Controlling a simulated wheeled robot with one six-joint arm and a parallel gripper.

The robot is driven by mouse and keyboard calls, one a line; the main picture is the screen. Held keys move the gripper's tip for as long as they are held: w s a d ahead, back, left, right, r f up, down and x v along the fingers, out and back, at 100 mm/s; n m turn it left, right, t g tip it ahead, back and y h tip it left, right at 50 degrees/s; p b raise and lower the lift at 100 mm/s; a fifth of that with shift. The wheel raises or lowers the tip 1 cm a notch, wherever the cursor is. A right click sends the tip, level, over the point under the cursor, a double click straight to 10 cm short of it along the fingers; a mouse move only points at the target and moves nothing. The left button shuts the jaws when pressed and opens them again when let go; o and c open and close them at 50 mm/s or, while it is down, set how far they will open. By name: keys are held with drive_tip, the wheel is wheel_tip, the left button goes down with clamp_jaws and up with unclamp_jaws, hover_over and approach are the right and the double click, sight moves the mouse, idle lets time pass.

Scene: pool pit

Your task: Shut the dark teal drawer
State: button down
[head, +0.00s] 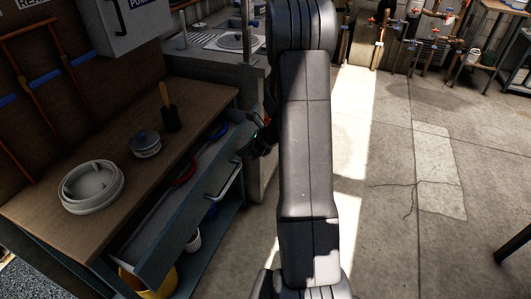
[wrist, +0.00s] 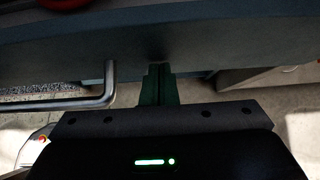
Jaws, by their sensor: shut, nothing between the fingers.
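The dark teal drawer (head: 165,230) is pulled out from under the wooden bench top in the head view. Its grey bar handle (head: 225,183) is on the front face, and a red item and a blue item lie inside. In the wrist view the drawer front (wrist: 210,45) crosses the top, with the handle (wrist: 60,103) to the left. My gripper (wrist: 158,68) is shut and empty, its fingertips at the drawer front, right of the handle. I cannot tell whether they touch. In the head view my arm partly hides the gripper.
The bench top (head: 100,155) holds a white round part (head: 92,187), a small blue-lidded tub (head: 146,144) and a brush (head: 170,110). A yellow bucket (head: 160,283) stands below the drawer. A sink counter (head: 225,60) adjoins behind. Concrete floor (head: 400,200) is clear to the right.

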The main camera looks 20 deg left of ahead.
drive_tip(key=a+p, duration=0.2)
drive_tip(key=a, duration=0.8)
drive_tip(key=shift+w+a, duration=0.15)
drive_tip(key=shift+a+r, duration=0.15)
drive_tip(key=shift+a, duration=0.05)
drive_tip(key=shift+w, duration=0.1)
drive_tip(key=shift+d, duration=0.35)
drive_tip(key=d, duration=0.3)
drive_tip(key=shift+d, duration=0.25)
drive_tip(key=v, duration=1)
drive_tip(key=shift+d+p, duration=0.1)
drive_tip(key=shift+p, duration=0.3)
drive_tip(key=shift+f, duration=0.25)
